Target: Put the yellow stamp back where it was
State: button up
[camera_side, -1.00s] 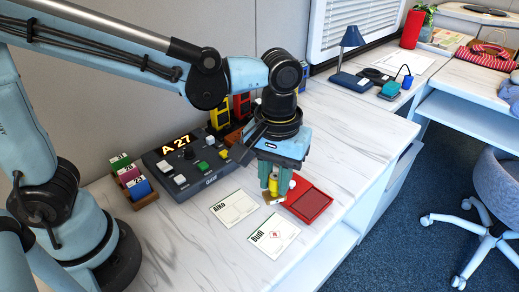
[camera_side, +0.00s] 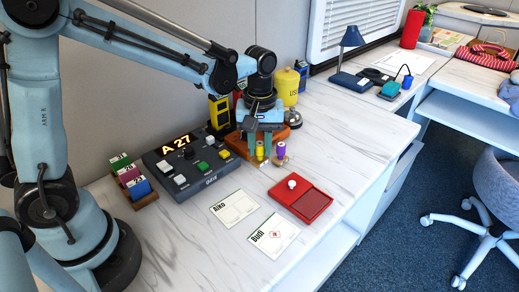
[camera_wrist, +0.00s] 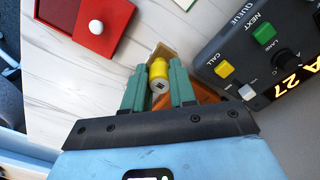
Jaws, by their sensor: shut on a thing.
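My gripper (camera_side: 261,148) is shut on the yellow stamp (camera_side: 260,152) at the front of the orange-brown stamp rack (camera_side: 238,142). In the wrist view the yellow stamp (camera_wrist: 158,72) is upright between my green fingers (camera_wrist: 160,88), and part of the rack (camera_wrist: 207,95) shows beside them. A purple stamp (camera_side: 281,150) stands close to the right of the yellow one in the side view. I cannot tell whether the yellow stamp's base touches the rack. My gripper hides much of the rack.
The grey console (camera_side: 190,165) stands close on the left, and a silver bell (camera_side: 293,117) behind right. The red ink pad (camera_side: 302,200) lies in front. The Aiko card (camera_side: 233,208) and the Budi card (camera_side: 273,236), which bears a red mark, lie on the clear desktop.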

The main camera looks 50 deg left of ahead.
aim_at(260, 158)
jog(key=shift+w+a+f, duration=0.15)
jog(key=shift+a+f, duration=0.05)
jog(key=shift+f, duration=1.95)
jog(key=shift+f, duration=0.1)
jog(key=o, duration=0.8)
jog(key=shift+o, duration=0.2)
